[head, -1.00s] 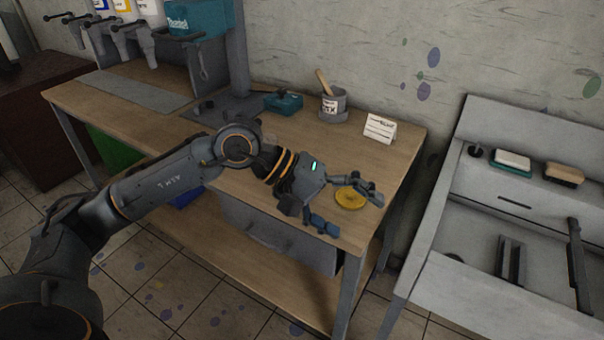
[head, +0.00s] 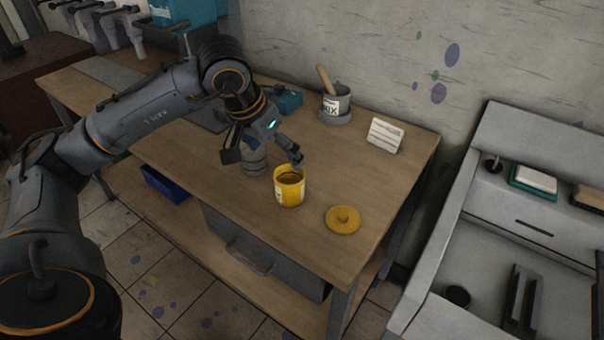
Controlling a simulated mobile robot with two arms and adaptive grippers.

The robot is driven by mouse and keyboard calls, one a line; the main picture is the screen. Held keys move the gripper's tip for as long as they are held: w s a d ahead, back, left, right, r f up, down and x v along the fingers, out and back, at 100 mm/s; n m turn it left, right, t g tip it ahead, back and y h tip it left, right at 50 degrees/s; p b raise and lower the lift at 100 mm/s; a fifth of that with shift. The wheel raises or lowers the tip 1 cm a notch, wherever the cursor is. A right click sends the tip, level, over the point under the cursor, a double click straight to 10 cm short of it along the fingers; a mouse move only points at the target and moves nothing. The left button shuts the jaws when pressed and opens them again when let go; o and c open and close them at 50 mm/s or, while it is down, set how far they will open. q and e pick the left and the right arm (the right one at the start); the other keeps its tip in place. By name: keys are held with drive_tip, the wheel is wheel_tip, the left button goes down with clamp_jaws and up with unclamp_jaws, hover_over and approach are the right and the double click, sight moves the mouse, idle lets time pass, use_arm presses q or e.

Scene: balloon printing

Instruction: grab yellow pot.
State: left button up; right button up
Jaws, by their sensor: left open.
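The yellow pot (head: 289,190) stands upright and uncovered on the wooden workbench, with a pale label on its side and darker yellow inside. A yellow lid with a knob (head: 343,219) lies on the bench to its right. My left gripper (head: 264,157) is open and points down, behind and to the left of the yellow pot. One finger is near the pot's back rim; I cannot tell if they touch. A grey ribbed jar (head: 255,164) shows between the fingers, partly hidden; I cannot tell whether it is touched. My right gripper is not in view.
A grey mixing pot (head: 336,105) with a wooden stick, a white card (head: 385,135) and a teal box (head: 288,100) stand at the back of the bench (head: 385,190). A grey sink unit (head: 480,240) is to the right. The bench's front right corner is clear.

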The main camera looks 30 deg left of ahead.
use_arm(q)
drive_tip(key=w+f, duration=0.1)
drive_tip(key=f, duration=0.1)
approach(289, 182)
drive_tip(key=shift+s+d+f+p, duration=0.15)
drive_tip(key=shift+s+d+f, duration=0.05)
drive_tip(key=shift+d, duration=0.35)
drive_tip(key=shift+s+d+f+p, duration=0.15)
drive_tip(key=shift+s+d+f, duration=0.1)
drive_tip(key=shift+d, duration=0.3)
drive_tip(key=shift+w+f, duration=0.35)
drive_tip(key=shift+f, duration=0.1)
drive_tip(key=x, duration=0.1)
drive_tip(key=p+x, duration=0.1)
drive_tip(key=x, duration=0.2)
drive_tip(key=shift+s+f, duration=0.25)
drive_tip(key=shift+w+f, duration=0.2)
drive_tip(key=shift+f, duration=0.15)
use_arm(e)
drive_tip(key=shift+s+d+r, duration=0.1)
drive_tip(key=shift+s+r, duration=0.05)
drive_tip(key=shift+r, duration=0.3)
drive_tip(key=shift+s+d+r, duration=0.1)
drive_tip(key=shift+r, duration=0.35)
use_arm(q)
drive_tip(key=shift+c, duration=0.3)
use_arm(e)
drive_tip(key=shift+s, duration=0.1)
